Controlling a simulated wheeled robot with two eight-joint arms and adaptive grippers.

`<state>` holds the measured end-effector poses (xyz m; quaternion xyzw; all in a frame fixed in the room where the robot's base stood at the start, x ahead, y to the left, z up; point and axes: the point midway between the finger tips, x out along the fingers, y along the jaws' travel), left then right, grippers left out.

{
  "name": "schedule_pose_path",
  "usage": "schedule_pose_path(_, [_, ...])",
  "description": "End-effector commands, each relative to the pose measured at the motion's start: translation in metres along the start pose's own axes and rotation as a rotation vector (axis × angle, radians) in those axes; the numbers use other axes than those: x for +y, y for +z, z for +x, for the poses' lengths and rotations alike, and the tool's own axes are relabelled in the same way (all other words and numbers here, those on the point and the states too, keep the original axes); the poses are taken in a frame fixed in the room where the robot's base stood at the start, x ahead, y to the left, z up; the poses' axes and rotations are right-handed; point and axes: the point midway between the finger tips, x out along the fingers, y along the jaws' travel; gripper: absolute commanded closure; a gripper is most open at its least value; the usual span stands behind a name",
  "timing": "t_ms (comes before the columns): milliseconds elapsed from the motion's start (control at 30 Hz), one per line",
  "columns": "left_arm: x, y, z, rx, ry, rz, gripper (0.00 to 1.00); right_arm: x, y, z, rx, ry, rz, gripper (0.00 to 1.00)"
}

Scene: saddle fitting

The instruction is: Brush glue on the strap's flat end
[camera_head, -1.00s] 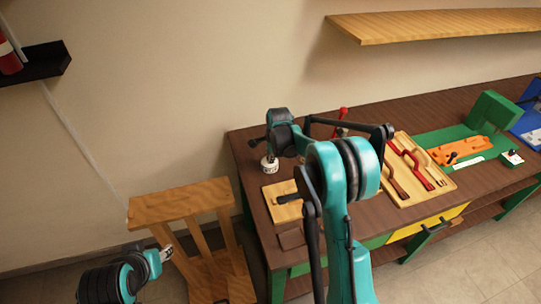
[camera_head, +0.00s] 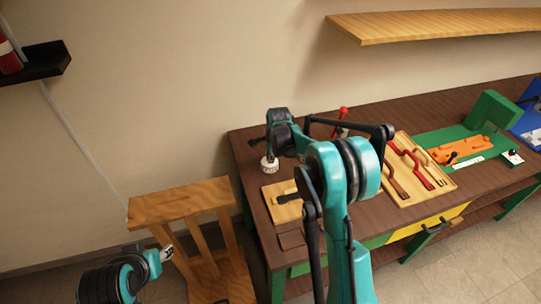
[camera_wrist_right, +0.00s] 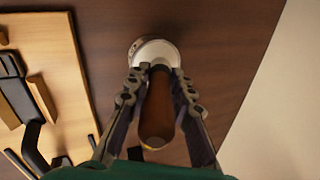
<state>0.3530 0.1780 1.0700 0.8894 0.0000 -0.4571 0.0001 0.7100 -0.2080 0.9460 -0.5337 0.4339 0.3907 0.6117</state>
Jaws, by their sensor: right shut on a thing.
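My right gripper (camera_wrist_right: 157,92) is shut on the brown handle of the brush (camera_wrist_right: 157,110). The brush's far end overlaps the white top of the glue pot (camera_wrist_right: 138,45); its bristles are hidden, so I cannot tell whether they are inside. The pot also shows in the head view (camera_head: 269,166), below my right wrist. The black strap (camera_wrist_right: 32,132) lies on a light wooden board (camera_wrist_right: 70,75) left of the pot in the wrist view. In the head view the strap (camera_head: 287,198) is partly behind my right arm. My left gripper (camera_head: 166,254) is by the wooden stand, its fingers unclear.
The wooden stand (camera_head: 180,201) is left of the brown workbench (camera_head: 377,115). A tool board (camera_head: 405,190) with red and brown tools lies right of my arm. A small brown pad (camera_head: 291,239) lies near the front edge.

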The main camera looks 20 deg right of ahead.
Motion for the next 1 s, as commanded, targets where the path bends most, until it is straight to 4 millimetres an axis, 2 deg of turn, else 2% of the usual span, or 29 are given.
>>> schedule_pose_path(267, [0.000,-0.004,-0.005,0.000,0.000,0.000,0.60,-0.002,0.001,-0.008,0.000,0.002,0.000,1.00])
schedule_pose_path(1000, [0.000,-0.025,-0.035,0.000,0.000,0.000,0.60,-0.021,0.004,-0.066,0.000,0.001,0.000,1.00])
